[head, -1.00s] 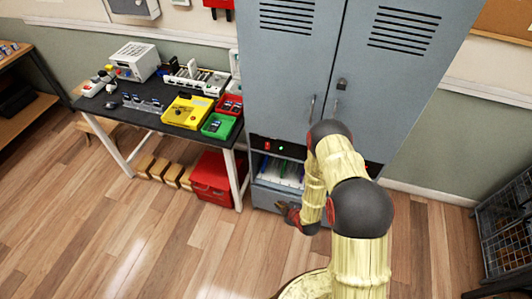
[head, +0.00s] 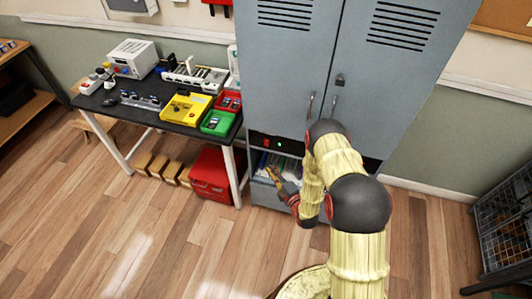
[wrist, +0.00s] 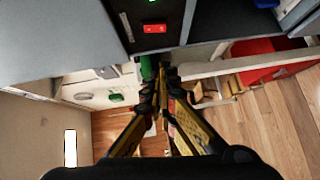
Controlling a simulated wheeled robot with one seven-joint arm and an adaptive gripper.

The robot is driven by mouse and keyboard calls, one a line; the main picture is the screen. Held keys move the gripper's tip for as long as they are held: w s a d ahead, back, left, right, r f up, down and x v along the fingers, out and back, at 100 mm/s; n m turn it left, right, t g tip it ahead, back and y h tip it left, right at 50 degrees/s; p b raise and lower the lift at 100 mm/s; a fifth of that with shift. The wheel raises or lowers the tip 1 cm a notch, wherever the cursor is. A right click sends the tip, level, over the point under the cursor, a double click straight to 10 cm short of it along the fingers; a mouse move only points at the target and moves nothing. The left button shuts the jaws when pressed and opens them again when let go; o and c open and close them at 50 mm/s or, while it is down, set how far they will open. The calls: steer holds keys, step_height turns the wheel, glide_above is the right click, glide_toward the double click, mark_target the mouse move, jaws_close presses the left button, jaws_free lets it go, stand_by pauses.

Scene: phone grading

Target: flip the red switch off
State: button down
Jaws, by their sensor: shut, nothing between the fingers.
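The red switch (head: 266,142) is a small red rocker on the black panel (head: 285,149) low on the grey cabinet, beside a lit green light (head: 279,142). In the wrist view the red switch (wrist: 155,28) shows near the top, facing the camera, with the panel (wrist: 150,42) around it. My gripper (head: 270,172) is shut and empty, in front of the cabinet a little below the panel. In the wrist view its fingertips (wrist: 158,72) are together, below the switch in the picture and apart from it. I cannot tell the switch's position.
The open bay (head: 285,165) under the panel holds several upright items, partly hidden by my arm. Left stands a black workbench (head: 150,115) with a yellow tray (head: 186,107), red and green bins. A red crate (head: 210,172) sits under it. The floor in front is clear.

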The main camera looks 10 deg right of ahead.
mark_target(266, 142)
steer(key=w+f+b, duration=0.1)
steer(key=w, duration=1.2)
steer(key=shift+a+f, duration=0.3)
steer(key=b, duration=0.2)
steer(key=shift+w+d+f+n+t+b, duration=0.15)
steer(key=shift+w+n+t+b, duration=0.15)
steer(key=shift+t+b, duration=0.1)
steer(key=shift+f, duration=0.1)
